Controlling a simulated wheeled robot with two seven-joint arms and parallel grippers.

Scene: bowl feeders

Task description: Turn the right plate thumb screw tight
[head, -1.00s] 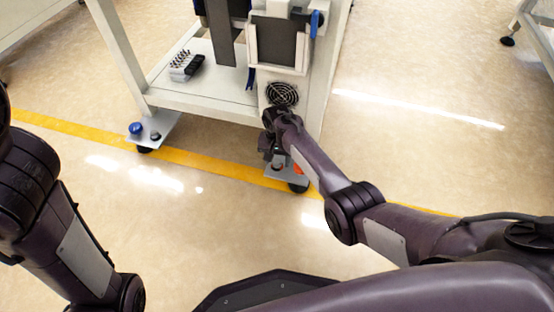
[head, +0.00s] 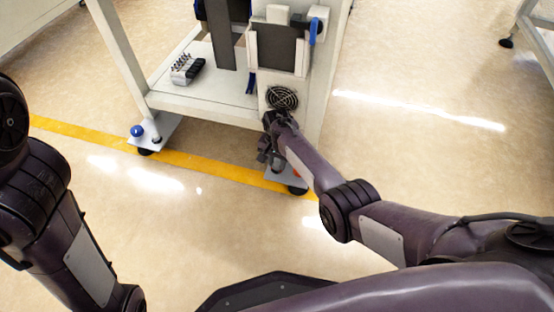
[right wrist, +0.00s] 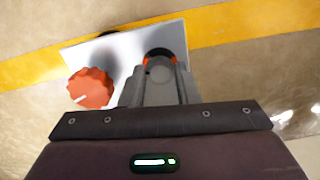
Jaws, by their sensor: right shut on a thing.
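The right plate (head: 286,182) is a small pale plate at the foot of the cart's right leg. In the right wrist view the plate (right wrist: 122,52) carries a ridged orange-red knob (right wrist: 91,88) with a white mark, left of my fingers. My right gripper (right wrist: 160,66) is shut on the thumb screw (right wrist: 159,72), a dark round piece between the fingertips with orange-red showing at its edges. In the head view my right gripper (head: 268,156) is low at that plate and hides most of it. My left arm shows at the left, but its gripper is out of view.
The left plate (head: 160,133) has a blue knob (head: 137,131) and a small dark screw (head: 156,140). A yellow floor line (head: 200,163) runs past both. The floor in front is clear.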

